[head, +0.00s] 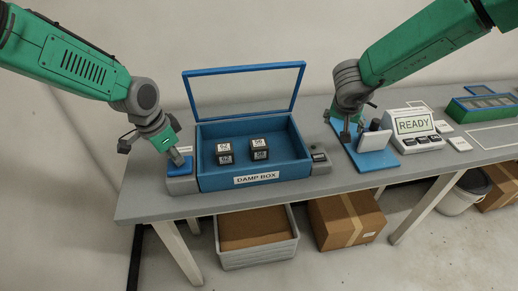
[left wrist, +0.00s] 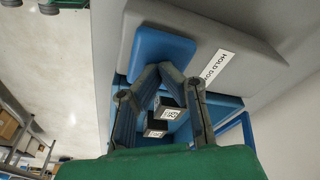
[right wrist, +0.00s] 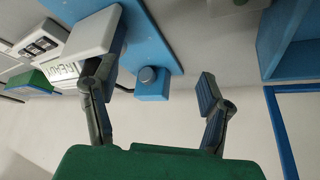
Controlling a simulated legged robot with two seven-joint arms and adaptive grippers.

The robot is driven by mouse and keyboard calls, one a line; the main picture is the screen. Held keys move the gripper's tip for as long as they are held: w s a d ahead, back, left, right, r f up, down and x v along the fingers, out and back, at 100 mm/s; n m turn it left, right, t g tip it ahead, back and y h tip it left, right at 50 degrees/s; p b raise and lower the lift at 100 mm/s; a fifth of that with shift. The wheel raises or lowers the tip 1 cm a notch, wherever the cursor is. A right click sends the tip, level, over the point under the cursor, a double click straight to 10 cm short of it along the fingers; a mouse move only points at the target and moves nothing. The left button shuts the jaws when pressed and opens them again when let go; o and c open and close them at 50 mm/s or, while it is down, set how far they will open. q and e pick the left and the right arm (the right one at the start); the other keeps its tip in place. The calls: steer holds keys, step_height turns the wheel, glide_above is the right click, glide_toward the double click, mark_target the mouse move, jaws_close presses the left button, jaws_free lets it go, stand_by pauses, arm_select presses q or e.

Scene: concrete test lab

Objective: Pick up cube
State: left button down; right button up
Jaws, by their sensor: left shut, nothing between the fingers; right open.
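Two dark cubes with white labels, a left cube (head: 224,152) and a right cube (head: 259,149), sit inside the blue damp box (head: 255,178). Its clear, blue-framed lid (head: 246,67) stands open. My left gripper (head: 181,161) is shut and empty, with its tips at the blue pad (left wrist: 162,48) beside the box's left end; I cannot tell how firmly they touch. A "HOLD DOWN" label (left wrist: 217,67) is next to the pad. My right gripper (head: 348,128) is open and empty above a blue base plate (head: 374,160), right of the box. Both cubes also show beyond the left fingers in the left wrist view.
A white panel (head: 375,140) and a small blue block with a grey knob (right wrist: 152,84) are near my right gripper. A "READY" display (head: 413,124) stands right of it. A green tray (head: 482,107) is farther right. A grey bin (head: 257,257) and cardboard box (head: 346,219) are under the table.

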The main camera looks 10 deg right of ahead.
steer(key=w+a+r+y, duration=0.1)
steer(key=w+a+r, duration=0.2)
steer(key=a+r, duration=0.1)
steer(key=n+y, duration=0.3)
steer(key=n, duration=0.4)
glide_toward(259, 143)
steer(key=w, duration=0.1)
steer(key=shift+g, duration=0.3)
steer(key=x, duration=0.7)
steer(key=shift+d, duration=0.1)
steer(key=x, duration=0.5)
steer(key=shift+f, duration=0.3)
steer(key=shift+s, duration=0.1)
steer(key=shift+r, duration=0.1)
steer(key=c, duration=1.5)
steer(key=shift+o, duration=0.2)
step_height(259, 143, up, 20)
